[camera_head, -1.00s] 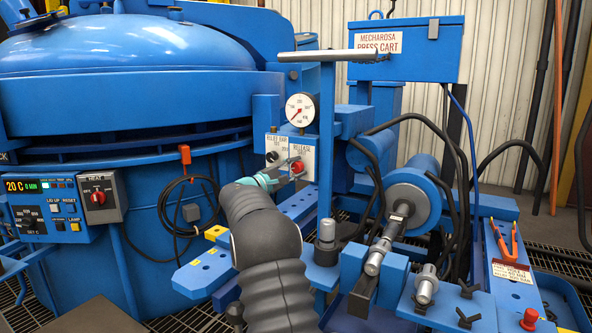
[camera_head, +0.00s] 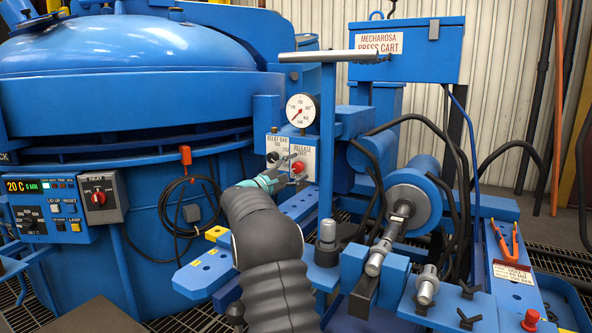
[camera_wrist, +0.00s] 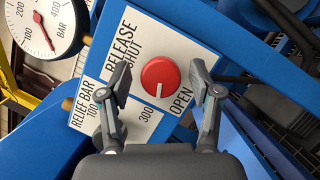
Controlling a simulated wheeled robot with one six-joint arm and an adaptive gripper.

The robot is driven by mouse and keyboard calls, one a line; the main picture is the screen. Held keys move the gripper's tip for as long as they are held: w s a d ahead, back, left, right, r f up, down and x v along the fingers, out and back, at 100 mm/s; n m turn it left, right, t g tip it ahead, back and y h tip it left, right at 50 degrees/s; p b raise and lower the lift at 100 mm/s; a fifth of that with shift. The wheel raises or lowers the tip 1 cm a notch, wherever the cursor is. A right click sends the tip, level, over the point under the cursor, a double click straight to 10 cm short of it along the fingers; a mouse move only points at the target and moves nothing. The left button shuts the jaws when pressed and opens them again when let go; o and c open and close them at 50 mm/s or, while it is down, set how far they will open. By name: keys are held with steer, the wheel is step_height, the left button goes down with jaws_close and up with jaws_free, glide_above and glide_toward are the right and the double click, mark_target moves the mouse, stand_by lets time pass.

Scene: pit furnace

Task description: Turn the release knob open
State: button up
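The release knob (camera_wrist: 160,75) is a round red knob on a white plate marked RELEASE, SHUT and OPEN. In the wrist view its white mark points toward the bottom of the picture, between the 300 and OPEN lettering. My gripper (camera_wrist: 160,80) is open, with one finger on each side of the knob and a visible gap on both sides. In the head view the red knob (camera_head: 298,168) shows on the panel below the gauge, with my gripper (camera_head: 284,170) just in front and to its left, partly covering the plate.
A pressure gauge (camera_head: 301,110) sits above the plate; it also shows in the wrist view (camera_wrist: 42,22). A black relief knob (camera_head: 272,157) is left of the red one. A blue upright post (camera_head: 327,150) stands close on the right. Dark hoses (camera_head: 375,165) lie further right.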

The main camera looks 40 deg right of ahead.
steer(key=v, duration=1.2)
stand_by(0.5)
steer(key=s+a+m+y+p, duration=0.1)
steer(key=s+a+y, duration=0.3)
steer(key=s, duration=0.5)
steer(key=s+a+m+y+p, duration=0.1)
steer(key=s+a+y, duration=0.3)
steer(key=s, duration=0.5)
steer(key=s+a+f+m+t+y+p, duration=0.1)
steer(key=s+a+f+y, duration=0.1)
steer(key=s+a+y, duration=0.2)
steer(key=s+a+f+m+t+y+p, duration=0.1)
steer(key=s+a+f+t+y, duration=0.1)
steer(key=s+a, duration=0.9)
steer(key=s+a+f+m+t+y+p, duration=0.1)
steer(key=s+a+f+m+y, duration=0.1)
steer(key=s+a+f+y, duration=0.2)
steer(key=s+a+y, duration=0.2)
steer(key=s+a, duration=0.1)
steer(key=a, duration=0.1)
steer(key=shift+s+t+y, duration=0.15)
steer(key=shift+t+y, duration=0.15)
